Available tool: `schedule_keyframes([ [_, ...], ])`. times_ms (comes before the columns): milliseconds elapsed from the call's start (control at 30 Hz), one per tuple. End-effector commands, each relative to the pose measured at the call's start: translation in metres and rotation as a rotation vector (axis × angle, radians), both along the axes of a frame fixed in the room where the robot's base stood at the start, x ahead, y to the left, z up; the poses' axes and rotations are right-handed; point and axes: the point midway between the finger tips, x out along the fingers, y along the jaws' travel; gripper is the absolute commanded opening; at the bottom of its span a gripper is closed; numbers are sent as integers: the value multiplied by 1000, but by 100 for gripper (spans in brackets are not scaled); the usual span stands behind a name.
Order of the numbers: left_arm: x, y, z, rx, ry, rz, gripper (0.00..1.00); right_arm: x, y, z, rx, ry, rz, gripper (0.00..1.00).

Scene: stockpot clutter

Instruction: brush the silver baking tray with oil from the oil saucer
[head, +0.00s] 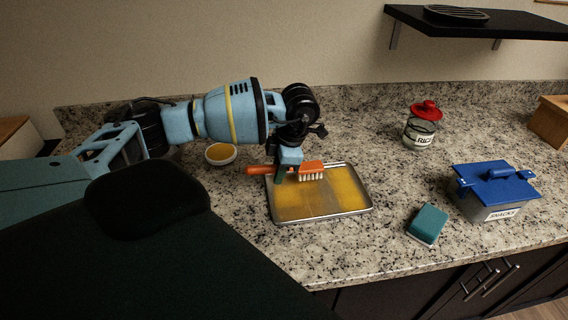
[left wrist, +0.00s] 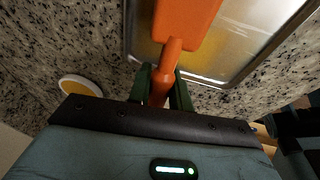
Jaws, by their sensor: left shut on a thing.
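The silver baking tray (head: 320,213) lies on the granite counter, with yellow oil over much of its inside and a paler strip near the middle. My left gripper (head: 285,176) is shut on the orange handle of a brush (head: 311,168) with white bristles. The brush is over the tray's back part, bristles down; I cannot tell whether they touch it. In the left wrist view the brush (left wrist: 185,22) extends over the tray (left wrist: 262,40), its bristles hidden. The white oil saucer (head: 220,154) with yellow oil stands behind and left of the tray. My right gripper is not in view.
A teal sponge (head: 427,225) and a grey box with a blue lid (head: 496,188) marked SNACKS are right of the tray. A red-lidded jar (head: 421,126) marked RICE stands farther back. A black shelf (head: 480,22) hangs above. Counter between tray and jar is clear.

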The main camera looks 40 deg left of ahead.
Motion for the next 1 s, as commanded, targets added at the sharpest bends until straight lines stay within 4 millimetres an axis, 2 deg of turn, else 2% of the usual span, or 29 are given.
schedule_keyframes([
  [367,-21,16,3,0,-4,0,0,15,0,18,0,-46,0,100],
  [700,-38,29,1,0,-1,0,0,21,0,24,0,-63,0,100],
  [1000,-40,31,0,0,0,-1,0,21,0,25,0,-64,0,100],
])
